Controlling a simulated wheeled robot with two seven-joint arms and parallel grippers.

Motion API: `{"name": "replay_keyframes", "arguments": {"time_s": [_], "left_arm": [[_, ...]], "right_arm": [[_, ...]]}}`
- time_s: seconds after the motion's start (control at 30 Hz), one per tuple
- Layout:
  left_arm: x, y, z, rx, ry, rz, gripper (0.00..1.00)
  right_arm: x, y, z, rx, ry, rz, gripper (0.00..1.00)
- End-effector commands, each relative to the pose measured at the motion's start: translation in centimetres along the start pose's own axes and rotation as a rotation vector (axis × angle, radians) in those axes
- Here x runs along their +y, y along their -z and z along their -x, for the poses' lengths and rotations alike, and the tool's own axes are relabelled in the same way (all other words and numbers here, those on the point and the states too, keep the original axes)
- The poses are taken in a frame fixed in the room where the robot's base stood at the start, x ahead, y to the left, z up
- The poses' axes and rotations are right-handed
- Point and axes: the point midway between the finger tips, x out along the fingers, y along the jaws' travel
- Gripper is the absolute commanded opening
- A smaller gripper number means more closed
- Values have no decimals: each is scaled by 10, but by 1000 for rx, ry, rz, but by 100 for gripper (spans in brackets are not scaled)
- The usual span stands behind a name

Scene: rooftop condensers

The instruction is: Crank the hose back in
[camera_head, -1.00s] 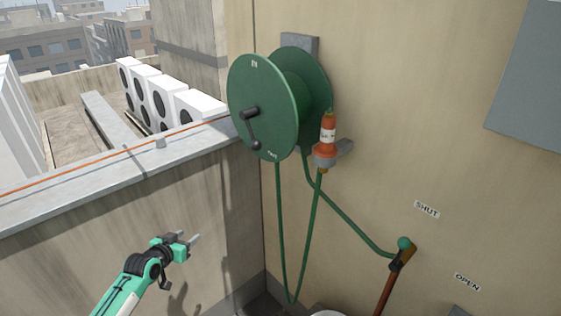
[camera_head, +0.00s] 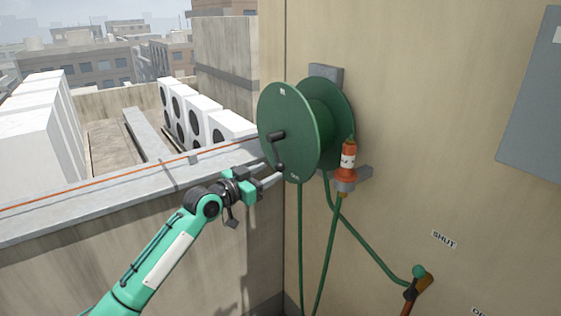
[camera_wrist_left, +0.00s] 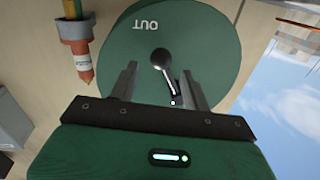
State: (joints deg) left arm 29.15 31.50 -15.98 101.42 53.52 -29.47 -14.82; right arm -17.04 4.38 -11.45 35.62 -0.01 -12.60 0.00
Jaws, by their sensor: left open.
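The green hose reel (camera_head: 300,105) is mounted on the wall, with a black crank (camera_head: 279,152) on its front disc. Green hose (camera_head: 301,235) hangs below the reel in strands. An orange nozzle (camera_head: 348,158) sits in a grey wall holder beside the reel. My left gripper (camera_head: 273,179) is open just in front of the disc, close to the crank's lower end. In the left wrist view, the crank (camera_wrist_left: 164,68) shows between the two open fingers (camera_wrist_left: 157,92), with the "OUT" mark upside down. I cannot tell whether the fingers touch it. My right gripper is out of view.
A parapet (camera_head: 120,196) with an orange line along it runs at left, below the left arm's reach. White condenser units (camera_head: 195,115) stand behind it. A green-knobbed tap (camera_head: 419,272) is low on the wall, near a "SHUT" label. A grey panel (camera_head: 535,110) is at right.

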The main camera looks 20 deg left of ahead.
Motion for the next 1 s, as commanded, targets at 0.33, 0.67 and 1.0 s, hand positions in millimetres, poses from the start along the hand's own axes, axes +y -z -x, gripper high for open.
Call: {"name": "replay_keyframes", "arguments": {"time_s": [0.33,0.67,1.0], "left_arm": [[0,1,-50,-1,0,1,48],[0,0,-57,0,1,0,48],[0,-1,-57,0,1,0,0]], "right_arm": [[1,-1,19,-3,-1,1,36],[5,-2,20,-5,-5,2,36],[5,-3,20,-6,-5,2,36]]}}
